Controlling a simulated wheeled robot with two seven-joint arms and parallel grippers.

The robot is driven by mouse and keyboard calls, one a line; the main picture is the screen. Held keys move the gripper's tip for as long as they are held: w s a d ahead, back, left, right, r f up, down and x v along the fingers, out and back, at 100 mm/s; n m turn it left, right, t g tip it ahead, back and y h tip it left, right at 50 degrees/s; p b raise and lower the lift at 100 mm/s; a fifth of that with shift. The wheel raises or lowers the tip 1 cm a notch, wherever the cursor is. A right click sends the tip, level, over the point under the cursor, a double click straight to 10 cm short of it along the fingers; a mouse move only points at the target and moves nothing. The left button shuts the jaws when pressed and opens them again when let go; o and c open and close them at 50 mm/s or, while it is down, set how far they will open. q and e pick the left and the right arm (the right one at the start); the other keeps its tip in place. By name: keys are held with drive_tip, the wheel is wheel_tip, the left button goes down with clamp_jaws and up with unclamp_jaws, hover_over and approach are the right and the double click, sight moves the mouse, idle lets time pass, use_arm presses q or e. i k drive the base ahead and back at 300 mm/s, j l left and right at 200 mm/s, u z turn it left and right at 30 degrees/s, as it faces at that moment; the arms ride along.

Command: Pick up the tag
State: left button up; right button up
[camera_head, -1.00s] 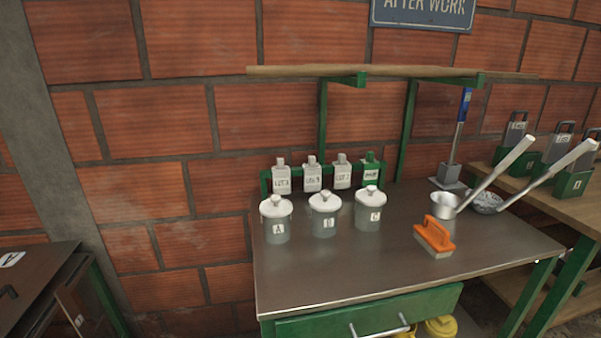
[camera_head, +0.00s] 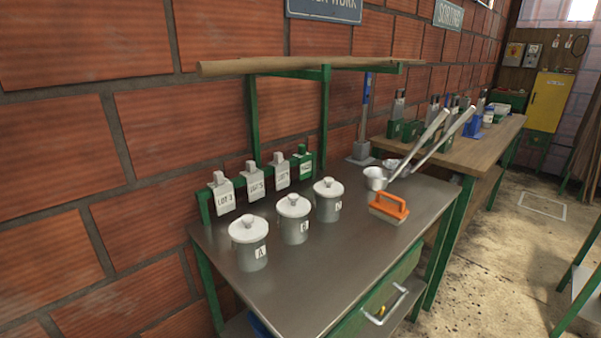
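Several tags hang in a row on a green rack at the back left of the metal table (camera_head: 300,285). A white tag reading LOT 3 (camera_head: 223,196) is at the left end. Two more white tags (camera_head: 255,184) and (camera_head: 281,174) follow, their print too small to read surely. A green tag (camera_head: 302,163) with a pale label is at the right end. In front stand three lidded grey jars: jar A (camera_head: 250,250), jar B (camera_head: 293,225) and a third jar (camera_head: 328,205). Neither of my grippers is in view.
An orange-handled brush (camera_head: 389,208) and long-handled ladles (camera_head: 375,179) are on the table's right side. A wooden bar (camera_head: 290,66) runs above the rack. A wooden bench (camera_head: 470,150) with several holders stands beyond. The floor (camera_head: 510,250) at right is largely open.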

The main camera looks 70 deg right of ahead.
sight(254, 175)
drive_tip(key=i+z, duration=0.15)
drive_tip(key=z, duration=0.3)
drive_tip(key=i+z, duration=0.1)
drive_tip(key=z, duration=0.35)
drive_tip(key=i+j+z, duration=0.1)
drive_tip(key=z, duration=0.4)
drive_tip(key=i+j+z, duration=0.1)
drive_tip(key=z, duration=0.35)
drive_tip(key=i+j+z, duration=0.1)
drive_tip(key=z, duration=0.35)
drive_tip(key=j+z, duration=0.25)
drive_tip(key=z, duration=0.2)
drive_tip(key=i+j+z, duration=0.1)
drive_tip(key=z, duration=0.25)
drive_tip(key=j+z, duration=0.65)
